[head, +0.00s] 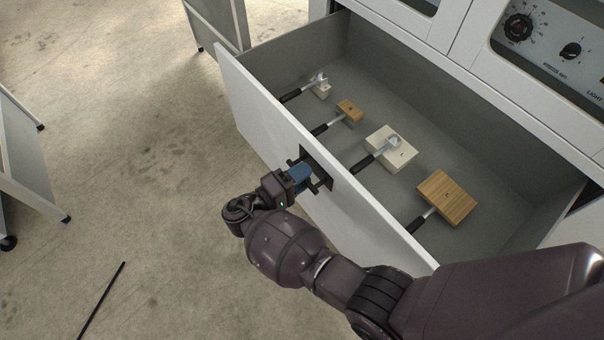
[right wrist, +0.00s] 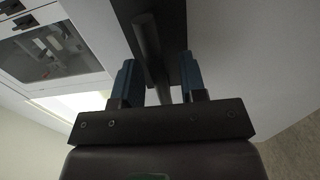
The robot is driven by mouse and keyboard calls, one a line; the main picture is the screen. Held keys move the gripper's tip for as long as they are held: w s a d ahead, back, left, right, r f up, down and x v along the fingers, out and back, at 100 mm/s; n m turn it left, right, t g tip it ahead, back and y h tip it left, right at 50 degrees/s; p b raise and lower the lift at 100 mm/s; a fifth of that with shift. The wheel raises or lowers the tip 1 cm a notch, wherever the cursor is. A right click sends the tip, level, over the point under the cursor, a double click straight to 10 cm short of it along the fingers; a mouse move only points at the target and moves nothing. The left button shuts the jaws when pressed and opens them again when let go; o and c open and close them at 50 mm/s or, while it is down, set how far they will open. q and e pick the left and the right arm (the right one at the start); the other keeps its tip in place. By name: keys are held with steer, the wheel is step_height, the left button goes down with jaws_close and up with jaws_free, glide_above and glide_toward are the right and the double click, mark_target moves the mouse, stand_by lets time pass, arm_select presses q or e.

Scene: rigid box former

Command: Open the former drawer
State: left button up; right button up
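The former drawer (head: 450,258) is pulled well out of the white cabinet, and its grey inside shows in the head view. Its dark handle (head: 318,170) is on the front panel (head: 262,112). My right gripper (head: 305,176) is at this handle from outside. In the right wrist view the handle bar (right wrist: 151,50) runs between the two blue fingers of my right gripper (right wrist: 158,85). A gap shows between the bar and the right-hand finger, so the gripper looks open around the bar. My left gripper is not in view.
Several tools with black handles lie in the drawer, among them a wooden block (head: 446,198) and a white block (head: 391,147). A control panel (head: 555,45) with dials is above right. Grey frames stand at left, and a black rod (head: 101,301) lies on otherwise clear floor.

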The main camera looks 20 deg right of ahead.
steer(key=v, duration=1)
steer(key=shift+a, duration=0.35)
steer(key=shift+s+r, duration=0.1)
